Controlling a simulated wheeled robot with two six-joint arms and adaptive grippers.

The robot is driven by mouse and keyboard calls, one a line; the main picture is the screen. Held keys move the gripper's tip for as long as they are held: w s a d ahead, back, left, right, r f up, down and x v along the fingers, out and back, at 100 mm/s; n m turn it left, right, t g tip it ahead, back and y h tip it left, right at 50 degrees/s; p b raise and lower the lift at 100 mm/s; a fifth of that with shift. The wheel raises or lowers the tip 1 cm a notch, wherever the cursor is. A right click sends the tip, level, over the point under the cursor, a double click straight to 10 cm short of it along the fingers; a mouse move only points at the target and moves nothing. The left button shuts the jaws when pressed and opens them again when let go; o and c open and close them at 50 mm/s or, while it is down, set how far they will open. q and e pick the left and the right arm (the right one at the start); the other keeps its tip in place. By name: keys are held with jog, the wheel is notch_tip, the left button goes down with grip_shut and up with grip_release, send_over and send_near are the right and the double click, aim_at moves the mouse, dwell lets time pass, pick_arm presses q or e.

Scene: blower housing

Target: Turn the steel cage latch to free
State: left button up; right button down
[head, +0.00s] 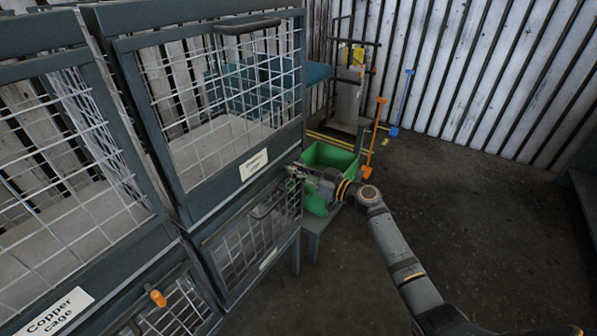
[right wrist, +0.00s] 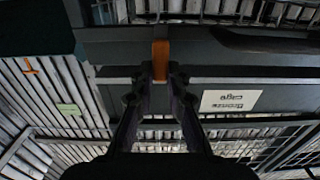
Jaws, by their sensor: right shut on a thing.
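My right gripper (head: 297,172) is at the right end of the seam between the upper cage door (head: 222,110) and the lower cage door (head: 250,235). In the right wrist view its fingertips (right wrist: 160,76) are shut on an orange latch (right wrist: 160,52). The latch stands in line with the fingers, against a dark frame bar. In the head view the gripper hides this latch. The lower door's label (head: 268,258) is too small to read, so I cannot confirm which cage is steel. Both doors look closed. My left gripper is not in view.
The upper cage's label (right wrist: 229,101) appears to read "Bronze cage". A cage labelled "Copper cage" (head: 55,312) stands left, with another orange latch (head: 157,297) below it. A green bin (head: 318,203) is close behind my right gripper. Open floor (head: 480,220) lies right.

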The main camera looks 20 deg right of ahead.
jog(key=m, duration=0.5)
jog(key=m+b, duration=0.1)
jog(key=m, duration=0.4)
jog(key=m+b, duration=0.1)
jog(key=m, duration=0.5)
jog(key=shift+w+d+f, duration=0.25)
jog(key=shift+d+f, duration=0.05)
jog(key=shift+f, duration=0.05)
jog(key=shift+f+m, duration=0.1)
jog(key=shift+m, duration=0.5)
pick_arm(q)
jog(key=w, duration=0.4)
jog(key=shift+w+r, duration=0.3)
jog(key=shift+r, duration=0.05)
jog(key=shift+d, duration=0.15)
pick_arm(e)
jog(key=shift+m, duration=0.3)
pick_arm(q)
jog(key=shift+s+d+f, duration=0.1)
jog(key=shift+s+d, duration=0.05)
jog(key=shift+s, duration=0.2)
